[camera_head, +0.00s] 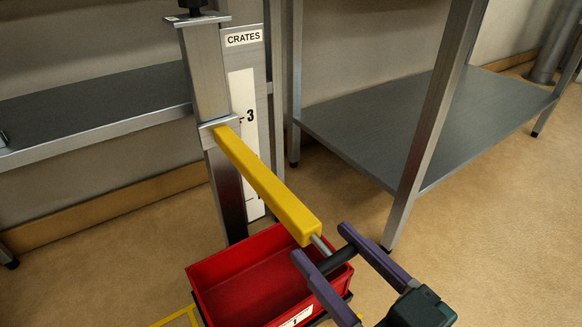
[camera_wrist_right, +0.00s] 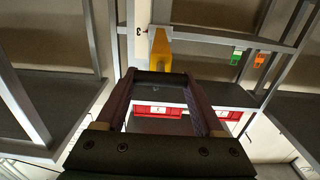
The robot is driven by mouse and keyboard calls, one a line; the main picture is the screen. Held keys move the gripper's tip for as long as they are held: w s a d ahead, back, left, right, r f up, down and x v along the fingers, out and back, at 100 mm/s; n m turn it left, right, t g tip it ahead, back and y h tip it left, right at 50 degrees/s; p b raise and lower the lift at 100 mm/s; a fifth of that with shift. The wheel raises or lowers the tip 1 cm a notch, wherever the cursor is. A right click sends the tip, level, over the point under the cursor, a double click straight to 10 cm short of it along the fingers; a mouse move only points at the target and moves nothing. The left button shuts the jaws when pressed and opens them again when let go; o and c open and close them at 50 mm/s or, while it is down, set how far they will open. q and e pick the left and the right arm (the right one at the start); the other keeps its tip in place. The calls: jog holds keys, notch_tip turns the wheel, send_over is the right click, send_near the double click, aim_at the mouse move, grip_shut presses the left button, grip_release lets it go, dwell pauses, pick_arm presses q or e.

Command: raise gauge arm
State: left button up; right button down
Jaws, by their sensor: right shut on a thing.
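The yellow gauge arm (camera_head: 265,185) runs from a collar (camera_head: 219,122) on a steel post (camera_head: 207,75) out toward me, above a red crate (camera_head: 215,277). In the picture the collar is about level with the "3" mark on the white scale (camera_head: 243,95) behind it. A short rod at the arm's near end carries a black handle (camera_head: 338,262). My right gripper (camera_head: 323,244) is shut on this handle, one purple finger at each side. The wrist view shows the fingers (camera_wrist_right: 158,75) around the handle, with the yellow arm (camera_wrist_right: 160,48) beyond. My left gripper is out of view.
A sign reading "CRATES" (camera_head: 243,38) tops the scale. A grey shelf (camera_head: 95,105) lies at the left and a steel table's lower shelf (camera_head: 400,125) at the right. Its front leg (camera_head: 420,150) stands near my right gripper. Yellow floor tape (camera_head: 178,316) shows by the crate.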

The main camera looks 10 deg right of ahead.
notch_tip(320, 180, up, 8)
jog(key=p, duration=0.6)
jog(key=shift+r, duration=0.2)
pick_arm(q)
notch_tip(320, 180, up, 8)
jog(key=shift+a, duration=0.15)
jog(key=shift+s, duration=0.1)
pick_arm(e)
grip_release()
jog(key=shift+f, duration=0.15)
pick_arm(q)
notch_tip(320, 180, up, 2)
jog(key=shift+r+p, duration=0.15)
jog(key=shift+p, duration=1)
pick_arm(e)
jog(key=v, duration=1)
